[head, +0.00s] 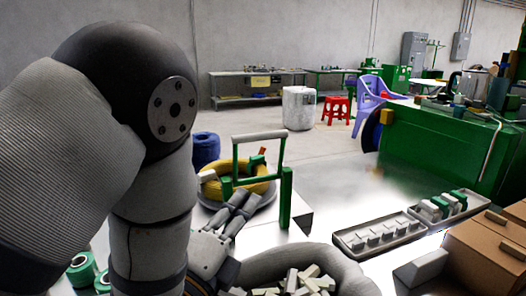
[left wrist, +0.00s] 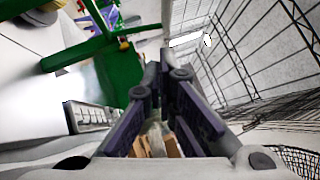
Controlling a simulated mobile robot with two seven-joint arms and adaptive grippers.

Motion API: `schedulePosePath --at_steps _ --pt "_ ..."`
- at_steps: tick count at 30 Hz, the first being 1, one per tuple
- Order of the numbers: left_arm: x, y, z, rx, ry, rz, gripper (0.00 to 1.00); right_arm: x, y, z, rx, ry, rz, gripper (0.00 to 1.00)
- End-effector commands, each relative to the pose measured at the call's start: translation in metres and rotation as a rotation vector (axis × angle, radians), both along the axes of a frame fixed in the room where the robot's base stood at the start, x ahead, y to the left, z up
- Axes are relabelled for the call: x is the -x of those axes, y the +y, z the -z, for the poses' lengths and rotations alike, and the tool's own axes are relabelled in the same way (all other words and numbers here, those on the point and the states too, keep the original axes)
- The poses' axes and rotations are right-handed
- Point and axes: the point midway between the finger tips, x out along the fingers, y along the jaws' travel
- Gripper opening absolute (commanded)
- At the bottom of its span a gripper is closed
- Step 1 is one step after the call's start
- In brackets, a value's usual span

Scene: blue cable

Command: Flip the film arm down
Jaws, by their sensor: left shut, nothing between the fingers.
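The film arm (head: 281,152) is a thin green frame with a pale bar across its top. It stands upright between two green posts (head: 286,200) near the middle of the head view. My left gripper (head: 246,200) is shut and empty, low in front of the frame, below the pale bar. Whether it touches the frame is unclear. In the left wrist view its dark fingers (left wrist: 165,62) meet at the tips, and green framework (left wrist: 88,50) lies to their upper left. My right gripper is not in view.
A yellow coil (head: 210,188) lies behind the green frame, with a blue spool (head: 205,150) behind it. Small pale blocks (head: 296,284) lie at bottom centre, beside a thick grey curved form. Trays (head: 378,241) of parts and cardboard boxes (head: 480,250) stand to the right.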

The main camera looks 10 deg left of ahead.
Motion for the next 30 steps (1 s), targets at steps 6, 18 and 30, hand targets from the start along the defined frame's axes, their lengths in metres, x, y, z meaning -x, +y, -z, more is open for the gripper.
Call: schedulePosePath --at_steps 6,18,30 --pt "0.000 0.000 -0.002 0.000 -0.002 0.001 0.00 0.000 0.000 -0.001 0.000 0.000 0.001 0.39" --pt "-0.063 -0.015 -0.020 0.004 -0.007 0.000 0.00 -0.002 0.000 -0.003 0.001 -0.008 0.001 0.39" --pt "-0.121 -0.004 -0.040 0.002 -0.004 -0.001 0.00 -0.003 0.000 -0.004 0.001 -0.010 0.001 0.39"
